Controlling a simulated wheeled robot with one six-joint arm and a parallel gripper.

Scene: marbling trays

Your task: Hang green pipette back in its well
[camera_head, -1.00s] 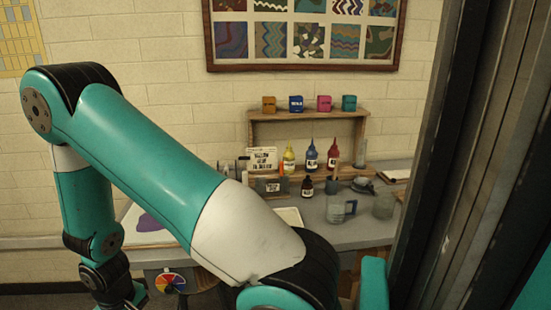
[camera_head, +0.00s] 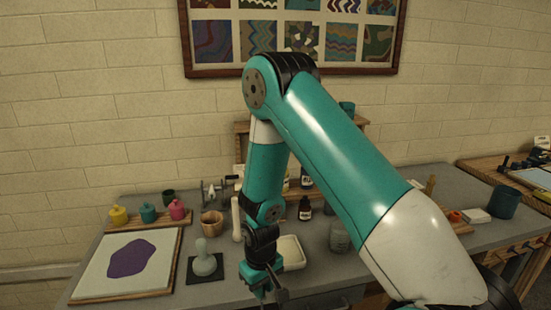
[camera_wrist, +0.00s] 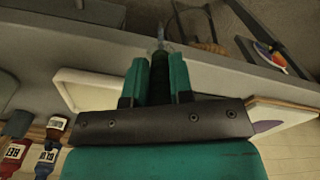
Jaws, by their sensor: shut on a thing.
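My gripper (camera_head: 265,287) hangs low over the front of the bench, beside a white tray, in the head view. In the wrist view my gripper (camera_wrist: 159,68) has its two green fingers close together on a thin thing (camera_wrist: 160,36) that sticks out past the fingertips. It looks like the pipette, but its green colour cannot be made out and most of it is hidden between the fingers. The held thing is too small to tell in the head view. I cannot make out the green pipette's well for sure in either view.
The white tray (camera_head: 291,266) stands right of my gripper. A grey stand on a dark mat (camera_head: 206,280) and a marbling tray (camera_head: 82,291) with a purple patch lie left. A wooden rack (camera_head: 110,227) holds yellow, teal and pink pots. A grey cup (camera_head: 339,238) stands right.

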